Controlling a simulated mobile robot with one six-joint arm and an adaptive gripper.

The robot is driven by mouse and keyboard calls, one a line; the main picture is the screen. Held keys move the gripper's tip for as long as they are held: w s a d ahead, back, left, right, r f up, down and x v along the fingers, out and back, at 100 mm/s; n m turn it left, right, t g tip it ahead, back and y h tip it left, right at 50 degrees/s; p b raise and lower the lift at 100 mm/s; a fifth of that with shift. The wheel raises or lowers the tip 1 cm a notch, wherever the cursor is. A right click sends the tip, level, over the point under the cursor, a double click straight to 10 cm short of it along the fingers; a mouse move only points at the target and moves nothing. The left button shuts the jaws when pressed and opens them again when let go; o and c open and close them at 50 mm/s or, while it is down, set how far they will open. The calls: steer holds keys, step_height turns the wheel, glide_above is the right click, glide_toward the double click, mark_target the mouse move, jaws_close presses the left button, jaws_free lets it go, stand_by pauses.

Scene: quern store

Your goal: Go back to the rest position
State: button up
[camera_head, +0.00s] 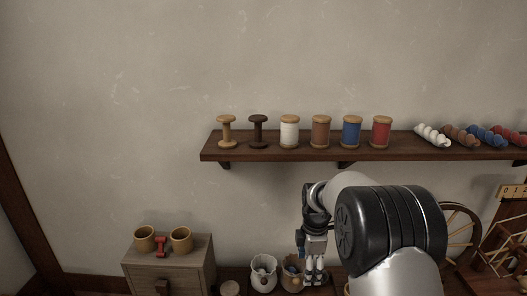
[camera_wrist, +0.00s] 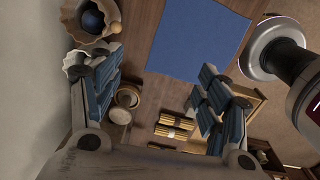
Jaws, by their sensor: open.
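My gripper (camera_head: 314,278) hangs at the lower middle of the head view, pointing down beside the tan sack (camera_head: 289,284). It is below the level of the wall shelf (camera_head: 300,155). In the wrist view, the two blue-padded fingers of my gripper (camera_wrist: 157,65) stand wide apart with nothing between them. A blue mat (camera_wrist: 200,38) lies beyond the fingers in that view. My arm reaches in from the lower right of the head view and hides part of what lies behind it.
Spools, including a blue spool (camera_head: 351,132), and yarn skeins (camera_head: 433,135) stand on the shelf. A white sack (camera_head: 263,275) is left of the tan one. A small cabinet (camera_head: 168,268) bears two cups and a red item. A spinning wheel (camera_head: 461,232) is at right. The upper wall is bare.

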steer(key=s+r+m+t, duration=0.2)
steer(key=s+r+m, duration=0.7)
steer(key=s+r, duration=0.7)
steer(key=s+r+m+t, duration=0.2)
steer(key=s+m, duration=0.7)
steer(key=s, duration=1)
steer(key=shift+s+d+m, duration=0.3)
steer(key=shift+s+d, duration=0.05)
